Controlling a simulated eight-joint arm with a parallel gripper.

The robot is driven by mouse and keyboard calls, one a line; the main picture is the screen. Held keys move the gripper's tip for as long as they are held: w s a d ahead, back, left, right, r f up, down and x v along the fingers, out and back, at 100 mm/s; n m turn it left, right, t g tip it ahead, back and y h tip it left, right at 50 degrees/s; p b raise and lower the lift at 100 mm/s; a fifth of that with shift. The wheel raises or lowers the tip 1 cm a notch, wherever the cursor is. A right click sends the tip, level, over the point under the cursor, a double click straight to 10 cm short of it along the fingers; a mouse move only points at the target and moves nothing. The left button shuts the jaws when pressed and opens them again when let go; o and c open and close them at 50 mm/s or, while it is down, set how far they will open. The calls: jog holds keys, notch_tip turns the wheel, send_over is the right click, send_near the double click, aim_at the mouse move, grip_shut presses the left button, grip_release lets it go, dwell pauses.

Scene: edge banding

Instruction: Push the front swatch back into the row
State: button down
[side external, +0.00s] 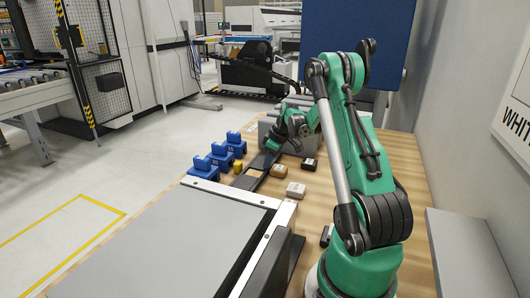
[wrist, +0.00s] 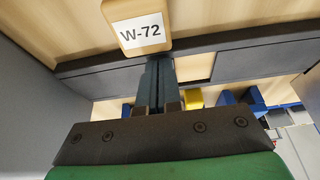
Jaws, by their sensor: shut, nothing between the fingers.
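A tan swatch with a white label reading W-72 (wrist: 160,45) is at the top of the wrist view. My gripper (wrist: 160,62) is shut and empty, its two dark fingers side by side. The fingertips are at the swatch's lower edge in that view; I cannot tell whether they touch it. In the side external view my gripper (side external: 266,160) reaches down over a dark rail, left of a brown block (side external: 280,171) that looks like this swatch. White (side external: 296,190) and black (side external: 309,165) blocks lie near it on the wooden table.
Blue blocks (side external: 203,167) stand in a row at the table's left edge, with a small yellow block (side external: 238,166) beside them. The yellow block also shows in the wrist view (wrist: 194,98). A large grey panel (side external: 170,245) fills the front; a grey box stands behind my wrist.

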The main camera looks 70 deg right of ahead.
jog(key=s, duration=0.7)
jog(key=shift+s, duration=0.3)
jog(key=w, duration=0.4)
jog(key=shift+r, duration=0.35)
jog(key=v, duration=0.9)
jog(key=shift+s, duration=0.2)
jog(key=shift+r, duration=0.3)
notch_tip(320, 180, up, 8)
send_over(277, 169)
jog(key=s, duration=0.4)
jog(key=shift+s+f, duration=0.1)
jog(key=shift+f, duration=0.05)
